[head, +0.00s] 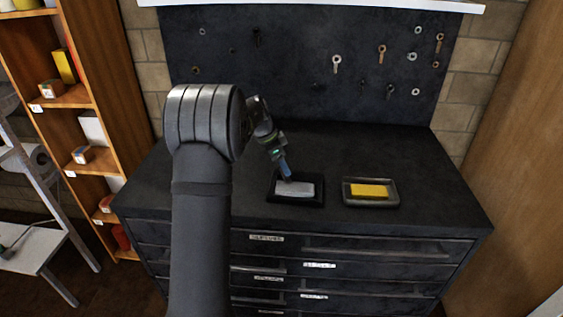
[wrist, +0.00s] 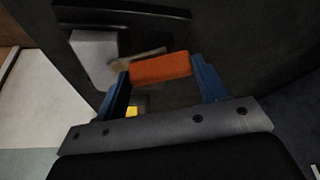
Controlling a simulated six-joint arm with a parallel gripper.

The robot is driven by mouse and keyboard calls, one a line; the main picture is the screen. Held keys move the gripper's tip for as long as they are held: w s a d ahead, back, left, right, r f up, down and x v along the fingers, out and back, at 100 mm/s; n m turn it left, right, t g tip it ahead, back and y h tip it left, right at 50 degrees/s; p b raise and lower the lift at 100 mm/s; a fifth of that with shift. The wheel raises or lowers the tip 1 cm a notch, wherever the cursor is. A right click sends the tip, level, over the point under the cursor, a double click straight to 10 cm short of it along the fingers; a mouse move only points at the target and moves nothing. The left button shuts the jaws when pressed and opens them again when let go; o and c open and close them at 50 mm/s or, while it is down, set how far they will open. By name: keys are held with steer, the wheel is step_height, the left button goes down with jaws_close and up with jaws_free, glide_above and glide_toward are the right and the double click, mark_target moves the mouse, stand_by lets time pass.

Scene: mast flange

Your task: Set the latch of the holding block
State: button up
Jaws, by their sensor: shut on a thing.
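In the head view my gripper (head: 286,170) reaches down with blue fingers at the back edge of a pale grey block (head: 296,189). That block sits in a dark tray (head: 297,203) on the bench. In the wrist view my gripper (wrist: 161,72) is shut on an orange piece (wrist: 160,68), with one blue finger at each end. A thin brownish bar (wrist: 133,59) shows just behind the orange piece; I cannot tell whether they are joined. The pale block (wrist: 95,47) lies to the left of it. I cannot tell which part is the latch.
A second dark tray (head: 371,204) with a yellow block (head: 369,191) stands to the right. The dark bench top (head: 435,185) is clear at the right. A dark pegboard (head: 300,60) with hung small parts rises behind. Shelves (head: 95,130) stand at the left.

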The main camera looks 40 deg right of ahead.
steer(key=m+g+y, duration=0.1)
steer(key=m, duration=0.3)
steer(key=shift+w+m, duration=0.15)
steer(key=shift+m, duration=0.25)
steer(key=shift+g, duration=0.3)
steer(key=o, duration=1)
steer(key=v, duration=1.7)
steer(key=shift+d+r, duration=0.15)
steer(key=shift+r, duration=0.1)
steer(key=shift+f, duration=0.15)
